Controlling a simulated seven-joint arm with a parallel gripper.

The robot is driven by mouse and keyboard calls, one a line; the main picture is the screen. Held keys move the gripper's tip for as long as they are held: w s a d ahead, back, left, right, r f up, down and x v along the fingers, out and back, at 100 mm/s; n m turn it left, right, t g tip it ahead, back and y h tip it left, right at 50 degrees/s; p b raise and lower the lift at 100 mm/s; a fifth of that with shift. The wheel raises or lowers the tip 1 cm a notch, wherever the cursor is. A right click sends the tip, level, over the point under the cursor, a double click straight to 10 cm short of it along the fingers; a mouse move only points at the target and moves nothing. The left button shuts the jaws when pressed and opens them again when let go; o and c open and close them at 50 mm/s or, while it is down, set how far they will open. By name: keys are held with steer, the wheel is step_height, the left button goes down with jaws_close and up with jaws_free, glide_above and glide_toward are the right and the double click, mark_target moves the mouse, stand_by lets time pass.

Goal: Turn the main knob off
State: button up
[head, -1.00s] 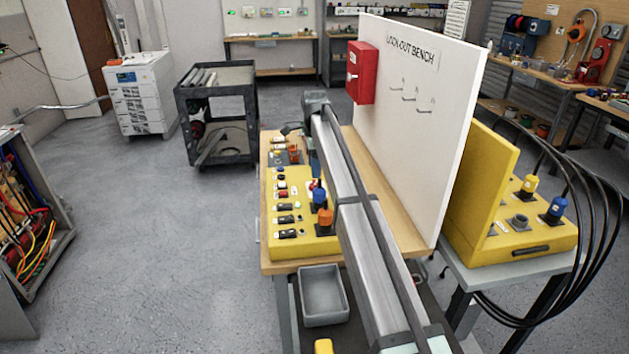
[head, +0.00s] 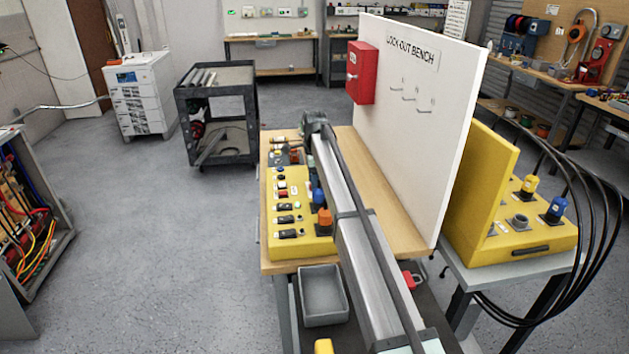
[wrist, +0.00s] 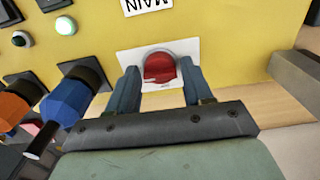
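The main knob (wrist: 159,68) is red and round, on a white plate (wrist: 123,58) in the wrist view. The plate is on a yellow panel (wrist: 225,25), below an upside-down MAIN label (wrist: 147,4). My gripper (wrist: 160,72) is open, with one blue-grey finger on each side of the knob. The fingertips reach over the plate. I cannot tell whether they touch the knob. In the head view the yellow panel (head: 318,246) lies on the bench, and my arm hides the knob and most of my gripper.
Blue (wrist: 75,100) and orange (wrist: 20,100) connectors stand left of my gripper in the wrist view, the blue one close. A white lock-out board (head: 425,130) stands right of my arm in the head view.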

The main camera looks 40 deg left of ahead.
steer(key=c, duration=0.7)
steer(key=shift+c, duration=0.2)
steer(key=shift+n, duration=0.3)
steer(key=n, duration=0.3)
steer(key=shift+n, duration=0.3)
steer(key=n, duration=0.4)
steer(key=shift+n, duration=0.3)
steer(key=n, duration=0.4)
steer(key=shift+n, duration=2.5)
